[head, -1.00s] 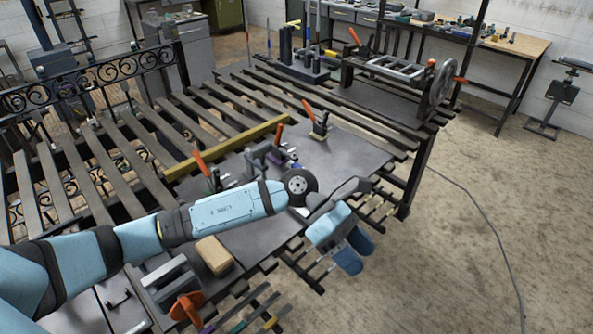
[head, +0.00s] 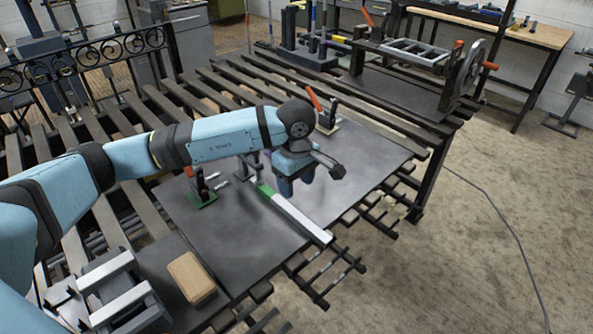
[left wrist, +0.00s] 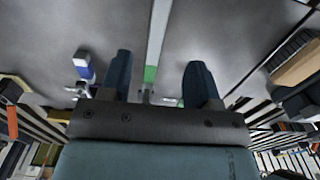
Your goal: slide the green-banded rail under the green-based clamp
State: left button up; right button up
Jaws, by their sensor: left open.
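The rail (head: 296,218) is a pale silver bar with a green band near its far end. It lies aslant on the dark plate, its near end by the plate's front edge. The green-based clamp (head: 202,188), with an orange handle, stands left of the rail, apart from it. My left gripper (head: 298,181) points down over the plate beside the rail's banded end. In the left wrist view the rail (left wrist: 157,45) runs between the open fingers of my left gripper (left wrist: 159,62), its green band (left wrist: 150,74) close to them. My right gripper is out of view.
Another orange-handled clamp (head: 326,118) stands behind my left gripper. A tan block (head: 191,278) lies at the near left of the dark plate (head: 225,235). A blue-banded piece (left wrist: 85,70) lies left of the fingers in the wrist view. The plate's right part is clear.

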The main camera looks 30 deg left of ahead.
aim_at(296, 213)
pick_arm(q)
notch_tip(296, 213, down, 11)
jog(key=shift+w+r, duration=0.1)
jog(key=shift+r, duration=0.05)
jog(key=shift+c, duration=0.4)
grip_shut()
jog(key=shift+s+a+p, duration=0.25)
jog(key=shift+s+a, duration=0.55)
jog(key=shift+s, duration=1.4)
jog(key=shift+s+a+p, duration=0.25)
jog(key=shift+s+a, duration=0.5)
jog(key=shift+s, duration=1.45)
jog(key=shift+s+a+p, duration=0.25)
jog(key=shift+s+a, duration=0.55)
jog(key=shift+s, duration=1.4)
jog(key=shift+o, duration=0.4)
grip_release()
notch_tip(296, 213, up, 14)
jog(key=shift+b, duration=0.35)
